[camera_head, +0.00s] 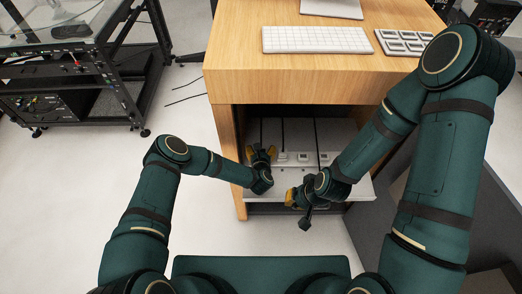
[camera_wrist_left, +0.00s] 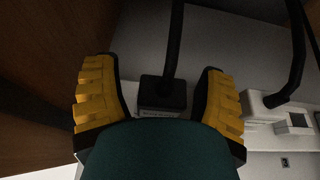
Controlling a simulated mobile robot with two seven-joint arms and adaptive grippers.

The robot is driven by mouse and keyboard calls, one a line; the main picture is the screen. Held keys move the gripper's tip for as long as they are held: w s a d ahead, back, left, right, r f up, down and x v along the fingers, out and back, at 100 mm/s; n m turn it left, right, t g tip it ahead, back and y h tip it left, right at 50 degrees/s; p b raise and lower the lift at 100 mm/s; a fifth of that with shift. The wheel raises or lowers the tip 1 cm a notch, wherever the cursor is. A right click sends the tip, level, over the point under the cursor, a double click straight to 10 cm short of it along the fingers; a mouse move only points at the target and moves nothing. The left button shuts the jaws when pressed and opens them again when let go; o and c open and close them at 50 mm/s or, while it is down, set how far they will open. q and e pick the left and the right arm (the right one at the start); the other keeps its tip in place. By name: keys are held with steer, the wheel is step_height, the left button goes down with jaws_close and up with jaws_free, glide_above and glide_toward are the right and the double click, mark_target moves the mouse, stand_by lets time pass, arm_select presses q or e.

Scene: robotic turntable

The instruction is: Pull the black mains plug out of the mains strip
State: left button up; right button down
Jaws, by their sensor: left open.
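The black mains plug (camera_wrist_left: 163,92) shows in the left wrist view with its black cable rising from the top. My left gripper (camera_wrist_left: 160,100) is open, with one yellow-padded finger on each side of the plug and visible gaps between. In the head view this gripper (camera_head: 262,155) is at the left end of the mains strip (camera_head: 302,159), inside the desk's lower opening. The white strip also shows at the right in the wrist view (camera_wrist_left: 262,138). The plug's lower part is hidden behind my gripper body. My right gripper (camera_head: 297,205) is in front of the shelf, its fingers unclear.
A white plug (camera_wrist_left: 264,103) with a black cable sits right of the black plug. The wooden desk (camera_head: 310,87) overhangs the shelf (camera_head: 345,188), and its side panel (camera_head: 228,150) stands close left of my left gripper. A keyboard (camera_head: 317,40) lies on top.

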arm_select(q)
jaws_close()
steer(key=shift+r, duration=0.2)
stand_by(0.5)
steer(key=shift+r+p, duration=1.3)
steer(key=shift+r, duration=0.75)
